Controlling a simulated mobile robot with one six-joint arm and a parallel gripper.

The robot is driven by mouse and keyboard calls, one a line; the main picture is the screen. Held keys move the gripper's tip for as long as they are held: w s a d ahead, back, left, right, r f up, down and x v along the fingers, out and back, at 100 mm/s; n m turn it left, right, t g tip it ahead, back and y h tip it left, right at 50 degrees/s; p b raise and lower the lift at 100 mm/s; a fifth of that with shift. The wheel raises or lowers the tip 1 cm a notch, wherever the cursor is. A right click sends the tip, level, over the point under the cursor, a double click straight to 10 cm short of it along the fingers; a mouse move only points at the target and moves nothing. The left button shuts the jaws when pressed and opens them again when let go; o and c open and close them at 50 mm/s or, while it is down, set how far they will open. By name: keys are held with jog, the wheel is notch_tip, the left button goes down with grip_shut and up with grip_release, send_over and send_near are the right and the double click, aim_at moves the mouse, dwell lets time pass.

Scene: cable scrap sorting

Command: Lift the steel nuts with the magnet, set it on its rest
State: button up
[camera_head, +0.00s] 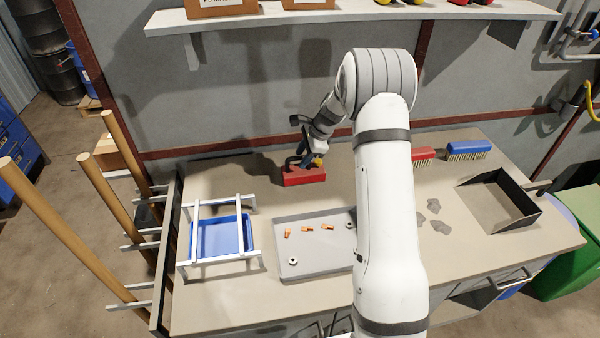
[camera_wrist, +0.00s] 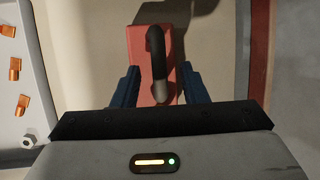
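The magnet is a red block (camera_head: 304,176) with a dark arched handle, standing on the bench behind the grey tray. In the wrist view its red body (camera_wrist: 140,45) lies below the dark handle (camera_wrist: 157,62). My gripper (camera_wrist: 158,84) is open, its dark blue fingers on either side of the handle with gaps between. A steel nut (camera_head: 292,260) sits at the tray's near left and another nut (camera_head: 349,225) at its right; one nut also shows in the wrist view (camera_wrist: 28,141). The white rest frame (camera_head: 222,200) stands at the left over a blue tray (camera_head: 222,236).
The grey tray (camera_head: 310,268) also holds copper pieces (camera_head: 308,229); my arm hides its right part. Red (camera_head: 424,154) and blue (camera_head: 468,148) brushes, grey scraps (camera_head: 436,206) and a dark-walled pan (camera_head: 500,200) lie to the right. A wall shelf (camera_head: 350,16) runs above.

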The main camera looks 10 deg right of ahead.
jog(key=shift+x, duration=0.8)
grip_shut()
jog(key=shift+r, duration=0.15)
dwell(0.6)
